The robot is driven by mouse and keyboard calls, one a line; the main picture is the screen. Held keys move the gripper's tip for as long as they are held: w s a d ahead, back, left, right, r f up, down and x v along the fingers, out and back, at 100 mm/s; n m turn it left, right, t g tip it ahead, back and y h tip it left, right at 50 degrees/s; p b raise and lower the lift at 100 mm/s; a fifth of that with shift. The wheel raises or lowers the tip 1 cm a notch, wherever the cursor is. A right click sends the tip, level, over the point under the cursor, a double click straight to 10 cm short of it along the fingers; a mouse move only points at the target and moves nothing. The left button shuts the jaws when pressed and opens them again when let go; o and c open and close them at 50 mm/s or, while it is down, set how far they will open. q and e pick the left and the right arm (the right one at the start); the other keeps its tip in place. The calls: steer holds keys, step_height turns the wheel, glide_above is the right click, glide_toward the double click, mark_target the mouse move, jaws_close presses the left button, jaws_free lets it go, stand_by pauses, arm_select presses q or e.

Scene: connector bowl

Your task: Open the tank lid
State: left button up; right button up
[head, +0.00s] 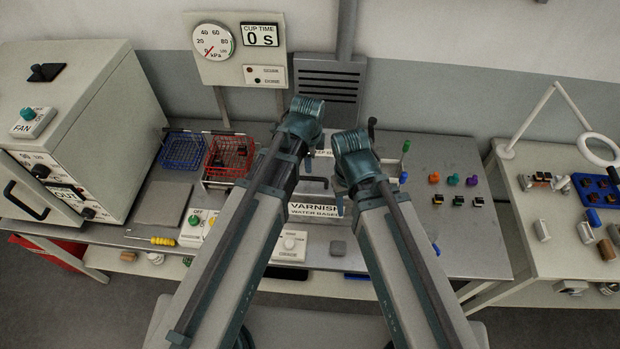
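The varnish tank stands in the middle of the bench, and its white label (314,209) reads "VARNISH WATER BASED". Its top is largely hidden behind my two arms. A dark bar-shaped handle (314,181) shows in the gap between the arms, above the label. I cannot tell whether the lid under it is open or shut. My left arm crosses in front of the tank's left side, and my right arm crosses in front of its right side.
A grey cabinet (65,95) stands at left. Blue (183,150) and red (230,157) wire baskets sit left of the tank. A gauge panel (235,50) stands behind. Small coloured connectors (452,180) lie to the right.

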mark_target(310, 177)
arm_select(q)
steer(key=f+b, duration=0.3)
steer(key=w+f+b, duration=0.1)
steer(key=f+b, duration=0.2)
steer(key=f, duration=0.1)
steer(key=w+f+b, duration=0.1)
steer(key=f+b, duration=0.2)
steer(key=shift+f+b, duration=0.4)
jaws_close()
stand_by(1.0)
